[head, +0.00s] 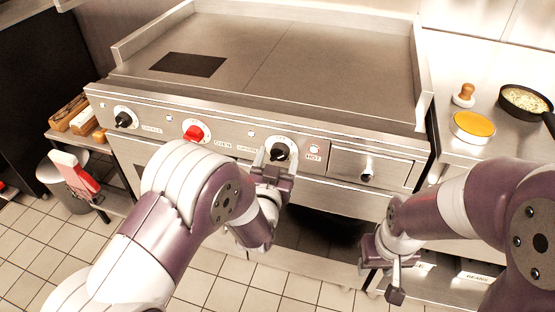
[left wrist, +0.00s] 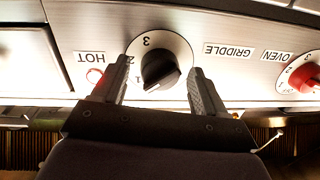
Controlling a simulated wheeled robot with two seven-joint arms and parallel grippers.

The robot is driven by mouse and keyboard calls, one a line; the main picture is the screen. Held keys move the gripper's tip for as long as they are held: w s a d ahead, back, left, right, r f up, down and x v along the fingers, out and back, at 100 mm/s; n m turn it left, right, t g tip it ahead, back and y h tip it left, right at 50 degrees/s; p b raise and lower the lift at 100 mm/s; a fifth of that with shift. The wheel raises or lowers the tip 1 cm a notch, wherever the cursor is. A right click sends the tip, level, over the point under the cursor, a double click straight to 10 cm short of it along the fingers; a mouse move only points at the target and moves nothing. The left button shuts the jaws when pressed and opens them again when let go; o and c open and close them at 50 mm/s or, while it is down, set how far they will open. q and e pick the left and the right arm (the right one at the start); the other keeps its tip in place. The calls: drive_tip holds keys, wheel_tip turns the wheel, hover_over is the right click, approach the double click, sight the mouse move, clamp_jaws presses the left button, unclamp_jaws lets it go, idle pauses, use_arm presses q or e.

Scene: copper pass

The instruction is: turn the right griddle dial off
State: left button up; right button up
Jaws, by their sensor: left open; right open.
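The right griddle dial (head: 281,151) is a black knob on a white numbered plate on the steel front panel, left of the HOT label. In the left wrist view the picture is turned over, and the black knob (left wrist: 159,70) sits between my two fingers, with 1, 2 and 3 visible on its plate. My left gripper (head: 275,166) is open around the knob, with a gap on each side. The HOT light (head: 314,149) glows red. My right gripper (head: 388,266) is open and empty, low in front of the drawer side.
A red oven dial (head: 194,133) and another black dial (head: 123,119) lie further left on the panel. A drawer handle (head: 367,174) sticks out right of the HOT light. A pan (head: 525,99) and a yellow-topped round container (head: 472,126) stand on the right counter.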

use_arm(q)
drive_tip(key=c, duration=1.1)
drive_tip(key=shift+o, duration=0.2)
drive_tip(key=shift+n, duration=0.3)
drive_tip(key=n+b, duration=0.1)
drive_tip(key=n, duration=0.3)
drive_tip(key=shift+n+g+b, duration=0.3)
drive_tip(key=shift+n+b, duration=0.8)
drive_tip(key=shift+n, duration=1.3)
drive_tip(key=o, duration=1.1)
drive_tip(key=shift+r, duration=0.1)
drive_tip(key=shift+c, duration=0.2)
